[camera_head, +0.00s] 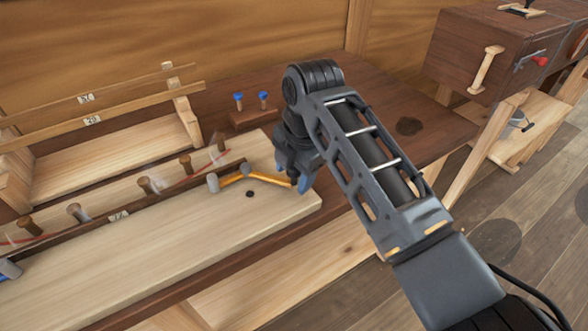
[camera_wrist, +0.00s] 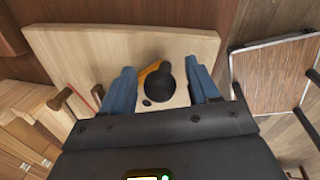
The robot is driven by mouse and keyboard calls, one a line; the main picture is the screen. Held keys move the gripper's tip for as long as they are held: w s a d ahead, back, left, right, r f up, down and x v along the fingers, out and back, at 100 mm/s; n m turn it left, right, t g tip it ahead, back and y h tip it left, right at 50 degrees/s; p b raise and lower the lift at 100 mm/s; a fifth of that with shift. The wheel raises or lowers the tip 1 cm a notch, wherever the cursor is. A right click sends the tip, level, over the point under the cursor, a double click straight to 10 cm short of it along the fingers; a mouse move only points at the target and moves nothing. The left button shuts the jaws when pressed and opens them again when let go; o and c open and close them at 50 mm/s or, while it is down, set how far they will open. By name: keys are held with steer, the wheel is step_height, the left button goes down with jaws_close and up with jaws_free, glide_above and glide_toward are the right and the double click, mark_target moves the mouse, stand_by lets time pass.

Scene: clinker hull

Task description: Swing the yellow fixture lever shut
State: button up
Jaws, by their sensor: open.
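The yellow fixture lever (camera_head: 268,178) lies on the pale wooden board (camera_head: 215,231), bent at a grey pivot and reaching right towards my gripper. My gripper (camera_head: 300,186) is low over the board's right end, at the lever's free end. In the wrist view my gripper (camera_wrist: 163,85) is open, its two blue fingers on either side of the lever's dark round knob (camera_wrist: 159,83). A bit of the lever's yellow arm (camera_wrist: 147,70) shows beside the knob. I cannot tell whether a finger touches it. The head view hides the knob behind my gripper.
A dark strip (camera_head: 125,214) with several pegs and a red line runs along the board, left of the lever. A small block with two blue-topped pins (camera_head: 251,109) stands behind. A wooden rack (camera_head: 110,136) is at the back left. The bench is clear at right.

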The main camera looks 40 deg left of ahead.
steer(key=shift+f, duration=0.2)
jaws_close()
stand_by(0.5)
